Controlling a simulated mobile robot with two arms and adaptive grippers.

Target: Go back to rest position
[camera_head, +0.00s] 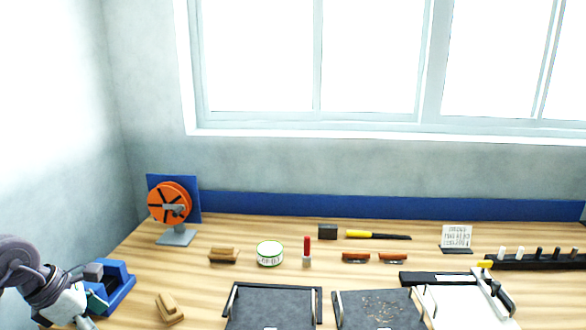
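My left arm comes in at the lower left. Its gripper (82,306) is at the left end of the bench, beside a blue holder (121,285) and partly in front of it. The fingers are small and partly cut off by the lower edge, so I cannot tell whether they are open or shut, or whether they hold anything. My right gripper does not show in this view.
On the wooden bench (222,229) stand an orange reel (169,203), wooden blocks (168,307), a white tin (270,254) and a red-topped tube (307,250). Two dark trays (270,306) (380,311) and a white plate (462,309) lie in front.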

